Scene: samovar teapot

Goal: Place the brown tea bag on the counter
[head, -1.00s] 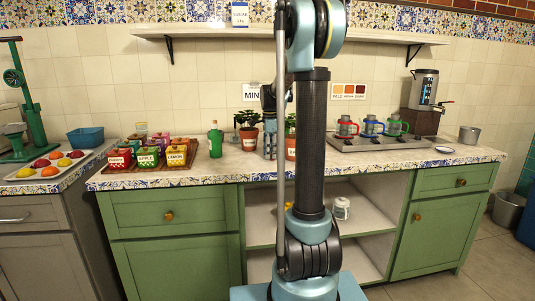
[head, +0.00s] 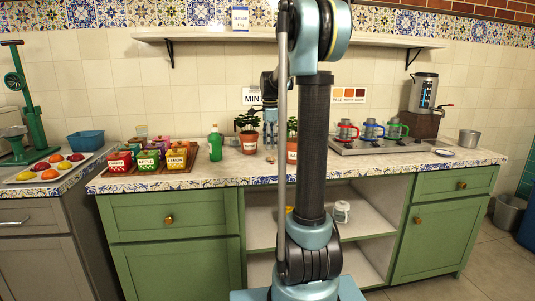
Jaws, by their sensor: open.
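My gripper (head: 270,128) hangs over the counter (head: 225,172) between two potted plants, partly hidden by my own arm. It is open and its tips are above the counter top. A small brownish thing (head: 270,159) lies on the counter just below it. It may be the brown tea bag, but it is too small to be sure. It appears apart from the gripper.
A tray (head: 118,184) of labelled tea boxes and a green bottle (head: 215,143) stand to the left. A potted plant (head: 248,138) is close beside the gripper.

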